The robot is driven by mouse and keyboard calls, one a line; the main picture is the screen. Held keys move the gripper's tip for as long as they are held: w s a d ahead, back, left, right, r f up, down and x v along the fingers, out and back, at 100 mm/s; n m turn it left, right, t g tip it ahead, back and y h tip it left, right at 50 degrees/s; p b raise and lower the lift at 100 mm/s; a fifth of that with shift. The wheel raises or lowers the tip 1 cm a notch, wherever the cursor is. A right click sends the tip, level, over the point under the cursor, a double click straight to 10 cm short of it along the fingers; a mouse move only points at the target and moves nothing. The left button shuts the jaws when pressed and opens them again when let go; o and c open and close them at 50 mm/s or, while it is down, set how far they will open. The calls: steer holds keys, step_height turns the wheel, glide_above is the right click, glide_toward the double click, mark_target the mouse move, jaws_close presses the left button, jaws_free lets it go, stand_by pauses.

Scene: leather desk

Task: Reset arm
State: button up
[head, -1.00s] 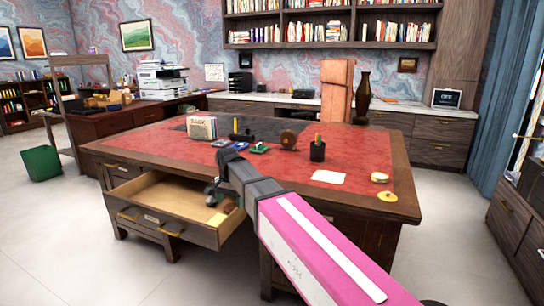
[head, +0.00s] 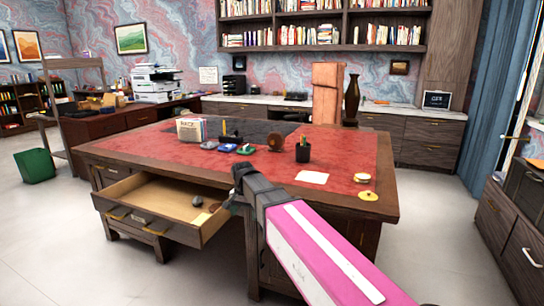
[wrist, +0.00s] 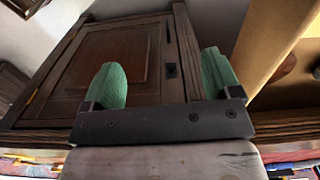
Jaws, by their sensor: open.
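My arm reaches from the lower right of the head view to the open desk drawer (head: 165,223). My gripper (head: 233,203) is beside the drawer's right end, seen small and partly hidden by my wrist. In the wrist view my gripper (wrist: 163,80) shows two green fingers set wide apart with nothing between them. Behind them is a dark wooden panelled cabinet front (wrist: 105,58), and a light wooden drawer side (wrist: 272,40) is close on the right.
The drawer is pulled out from the wooden desk (head: 385,205) and holds a few small items. On the red top are a book holder (head: 191,130), a black pen cup (head: 303,153), white paper (head: 312,177) and a yellow disc (head: 368,196).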

steer(key=s+d+f+n, duration=0.1)
steer(key=s+d+f, duration=0.2)
steer(key=d, duration=0.7)
steer(key=s+d+f+n, duration=0.1)
steer(key=s+d+f, duration=0.3)
steer(key=d+f, duration=0.4)
steer(key=s+d+f+n, duration=0.1)
steer(key=s+d+f, duration=0.3)
steer(key=d, duration=0.7)
step_height(320, 180, down, 2)
steer(key=shift+s+d+f+n, duration=0.15)
steer(key=shift+d+f+n, duration=0.05)
steer(key=shift+d+n, duration=0.2)
